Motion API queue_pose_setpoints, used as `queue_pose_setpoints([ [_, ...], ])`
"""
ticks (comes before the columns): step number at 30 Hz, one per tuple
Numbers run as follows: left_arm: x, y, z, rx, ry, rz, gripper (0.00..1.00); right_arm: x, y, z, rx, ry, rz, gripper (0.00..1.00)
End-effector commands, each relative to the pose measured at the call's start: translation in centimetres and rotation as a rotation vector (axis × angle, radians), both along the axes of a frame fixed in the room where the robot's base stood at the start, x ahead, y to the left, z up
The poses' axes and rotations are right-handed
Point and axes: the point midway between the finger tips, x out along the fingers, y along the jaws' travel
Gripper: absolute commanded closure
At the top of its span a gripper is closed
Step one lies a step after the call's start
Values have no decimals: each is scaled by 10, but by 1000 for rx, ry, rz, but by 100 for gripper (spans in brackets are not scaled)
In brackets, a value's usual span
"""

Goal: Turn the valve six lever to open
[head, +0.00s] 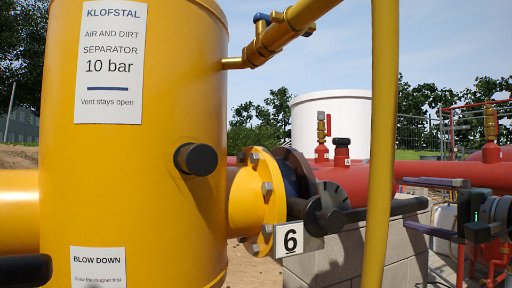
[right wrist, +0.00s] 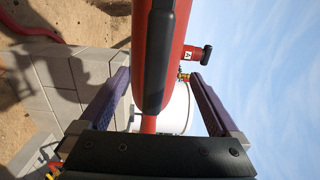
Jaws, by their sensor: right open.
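The valve six lever (head: 385,209) is a long black handle, roughly level, running right from the dark valve body beside the yellow flange (head: 257,200). A white tag with a black 6 (head: 289,238) hangs below its hub. My right gripper (head: 403,205) is open at the right, one finger above and one below the lever's free end in the picture. In the right wrist view the black lever (right wrist: 163,55) comes down between the two spread fingers (right wrist: 160,73), with gaps on both sides. Contact does not show. My left gripper is not in view.
The yellow separator tank (head: 135,180) fills the left side. A yellow pipe (head: 381,140) stands upright in front of the lever. A red pipe (head: 440,174) runs behind it, above a grey block wall (head: 330,265). A white tank (head: 340,112) stands farther back.

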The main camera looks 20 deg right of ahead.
Motion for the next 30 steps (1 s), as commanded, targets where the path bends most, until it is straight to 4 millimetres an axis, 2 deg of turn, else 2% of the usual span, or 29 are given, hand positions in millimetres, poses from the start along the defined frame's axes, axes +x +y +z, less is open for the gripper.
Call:
queue_pose_setpoints([
  [8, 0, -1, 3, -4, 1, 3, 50, -2, 0, 1, 0, 2, 0, 0],
  [22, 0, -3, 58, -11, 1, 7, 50, -55, -4, 4, 2, 5, 0, 0],
  [30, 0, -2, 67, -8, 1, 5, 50, -70, -6, 1, 0, 0, 0, 0],
])
